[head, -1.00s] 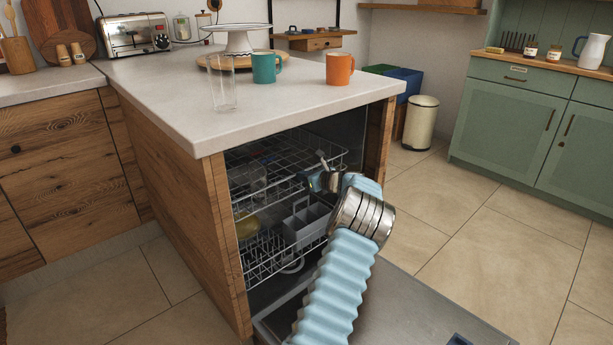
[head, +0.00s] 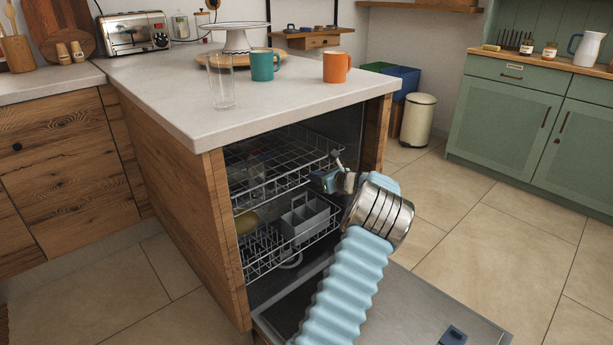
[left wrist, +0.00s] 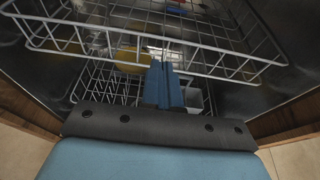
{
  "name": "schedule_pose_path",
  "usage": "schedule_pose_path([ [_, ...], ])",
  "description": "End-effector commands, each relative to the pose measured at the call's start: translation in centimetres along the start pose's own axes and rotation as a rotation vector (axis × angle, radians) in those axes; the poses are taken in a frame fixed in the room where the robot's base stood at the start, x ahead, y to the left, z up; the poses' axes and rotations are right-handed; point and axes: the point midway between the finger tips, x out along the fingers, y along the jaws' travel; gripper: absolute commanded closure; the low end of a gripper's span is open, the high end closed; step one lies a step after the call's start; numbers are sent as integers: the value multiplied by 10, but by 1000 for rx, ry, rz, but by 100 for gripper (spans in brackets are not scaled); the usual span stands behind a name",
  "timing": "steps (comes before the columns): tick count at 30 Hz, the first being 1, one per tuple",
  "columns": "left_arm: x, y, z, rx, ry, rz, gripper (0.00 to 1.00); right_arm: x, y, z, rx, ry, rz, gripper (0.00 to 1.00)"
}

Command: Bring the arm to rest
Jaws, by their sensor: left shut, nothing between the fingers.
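My left gripper (head: 322,181) is at the front of the open dishwasher, near the right end of the upper rack (head: 285,170). Its blue fingers (left wrist: 163,86) are shut with nothing between them. In the left wrist view they point in toward the racks. My blue ribbed left arm with its metal wrist band reaches up over the lowered door (head: 420,300). In the head view I cannot tell whether the gripper touches the rack. My right gripper is not in view.
The lower rack (head: 262,252) holds a grey cutlery basket (head: 305,222) and a yellow item (head: 246,223). The counter (head: 165,90) above carries a clear glass (head: 221,82), a teal mug (head: 263,66) and an orange mug (head: 336,67). Open floor (head: 470,240) lies to the right.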

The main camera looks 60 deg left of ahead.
Motion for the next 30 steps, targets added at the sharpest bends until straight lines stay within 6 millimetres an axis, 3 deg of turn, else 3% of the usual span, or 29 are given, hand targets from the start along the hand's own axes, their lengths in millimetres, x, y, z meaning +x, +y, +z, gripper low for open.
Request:
schedule_pose_path([
  [3,-29,-1,-3,1,2,-3,100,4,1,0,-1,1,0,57],
  [9,-58,0,-2,1,2,-1,100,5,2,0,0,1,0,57],
  [21,-66,0,-10,-2,18,-2,100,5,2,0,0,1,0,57],
  [23,-66,0,-26,-12,57,-8,100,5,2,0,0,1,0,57],
  [26,-71,3,-79,-51,183,-17,100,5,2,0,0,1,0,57],
  [30,-98,19,-192,-162,465,1,100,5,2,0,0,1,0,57],
])
